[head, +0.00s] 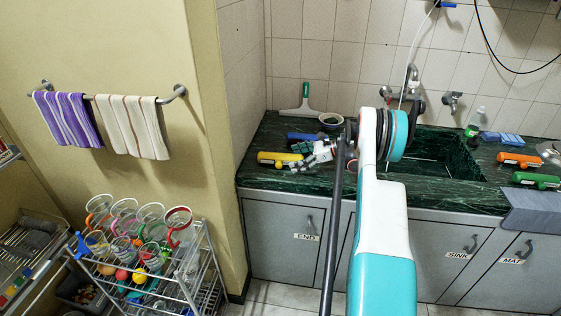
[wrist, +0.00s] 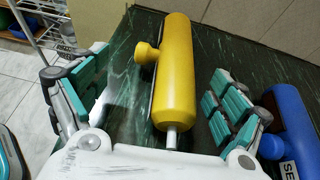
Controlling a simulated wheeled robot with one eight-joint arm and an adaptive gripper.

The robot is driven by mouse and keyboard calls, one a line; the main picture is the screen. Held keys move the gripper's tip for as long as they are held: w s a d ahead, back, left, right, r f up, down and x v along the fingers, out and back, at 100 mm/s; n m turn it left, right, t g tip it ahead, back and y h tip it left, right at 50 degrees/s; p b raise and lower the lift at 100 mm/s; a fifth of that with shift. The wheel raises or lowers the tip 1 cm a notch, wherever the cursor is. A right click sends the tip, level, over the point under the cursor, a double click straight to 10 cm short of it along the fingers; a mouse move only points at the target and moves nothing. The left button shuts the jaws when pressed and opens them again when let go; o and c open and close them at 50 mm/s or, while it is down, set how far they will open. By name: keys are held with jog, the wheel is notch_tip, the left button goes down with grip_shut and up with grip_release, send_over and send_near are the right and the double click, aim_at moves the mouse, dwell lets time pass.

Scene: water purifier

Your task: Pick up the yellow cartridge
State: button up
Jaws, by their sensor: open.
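The yellow cartridge (head: 280,158) lies on the dark green counter near its left end. In the wrist view the yellow cartridge (wrist: 176,75) lies lengthwise between my gripper's two fingers, with its round side knob to the left and a metal stub towards the palm. My gripper (head: 312,157) is open, with teal-padded fingers (wrist: 158,95) on either side of the cartridge. Gaps show between both fingers and the cartridge. A blue cartridge (head: 302,136) lies just behind; it also shows to the right of my right finger in the wrist view (wrist: 292,125), with part of a label.
The sink (head: 440,150) is to the right. Orange (head: 520,160) and green (head: 536,180) cartridges lie farther right. A wire rack with cups (head: 150,240) stands at the lower left.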

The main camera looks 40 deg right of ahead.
aim_at(290, 158)
jog(key=b+x, duration=0.1)
jog(key=x, duration=0.1)
jog(key=b+x, duration=0.1)
jog(key=x, duration=0.2)
jog(key=shift+w+d, duration=0.15)
jog(key=shift+w, duration=0.2)
jog(key=shift+c, duration=0.4)
jog(key=shift+r, duration=0.1)
jog(key=c, duration=1.3)
